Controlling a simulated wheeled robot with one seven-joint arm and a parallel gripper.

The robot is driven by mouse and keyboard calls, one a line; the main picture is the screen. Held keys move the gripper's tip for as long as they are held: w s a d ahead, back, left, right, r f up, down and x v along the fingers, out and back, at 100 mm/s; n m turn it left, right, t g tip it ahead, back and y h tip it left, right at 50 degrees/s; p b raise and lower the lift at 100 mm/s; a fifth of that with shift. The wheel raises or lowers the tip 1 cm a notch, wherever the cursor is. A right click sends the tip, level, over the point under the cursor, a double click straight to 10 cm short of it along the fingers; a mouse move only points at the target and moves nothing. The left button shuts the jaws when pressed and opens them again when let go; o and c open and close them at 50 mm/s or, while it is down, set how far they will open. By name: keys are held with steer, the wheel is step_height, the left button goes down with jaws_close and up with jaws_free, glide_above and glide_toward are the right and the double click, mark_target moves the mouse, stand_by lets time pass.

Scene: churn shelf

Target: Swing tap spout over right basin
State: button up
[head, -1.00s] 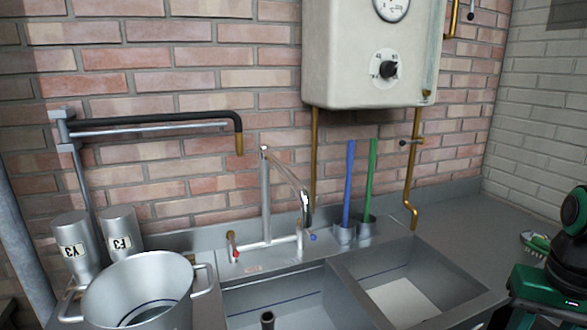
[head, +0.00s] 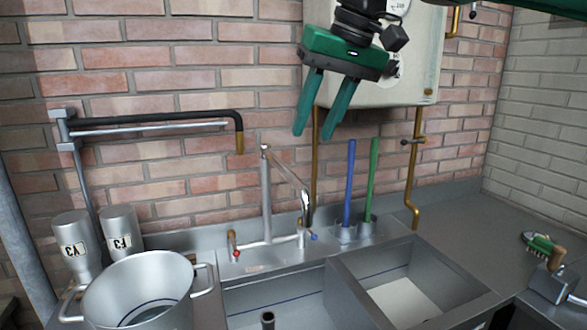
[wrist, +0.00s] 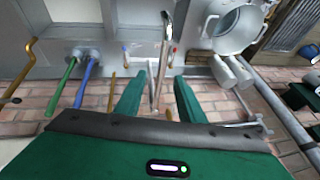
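The chrome tap has an upright riser (head: 265,200) behind the sink. Its spout (head: 288,178) slopes down from the riser's top toward the front right, and its tip appears left of the divider between the basins. The left basin (head: 285,312) and right basin (head: 405,275) are side by side. My gripper (head: 316,132) is open and empty, fingers pointing down, above and right of the spout in the head view. In the wrist view my gripper (wrist: 160,85) has the spout (wrist: 163,60) showing between its fingers, apparently farther away; contact cannot be seen.
A blue-handled brush (head: 349,185) and a green-handled one (head: 371,180) stand in cups right of the tap. A white wall heater (head: 350,85) is behind my gripper. A swing pipe (head: 180,122) and steel pot (head: 145,285) are at left. A scrub brush (head: 543,246) lies at right.

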steer(key=x, duration=1)
steer(key=shift+a+f, duration=0.2)
steer(key=shift+a, duration=0.2)
jaws_close()
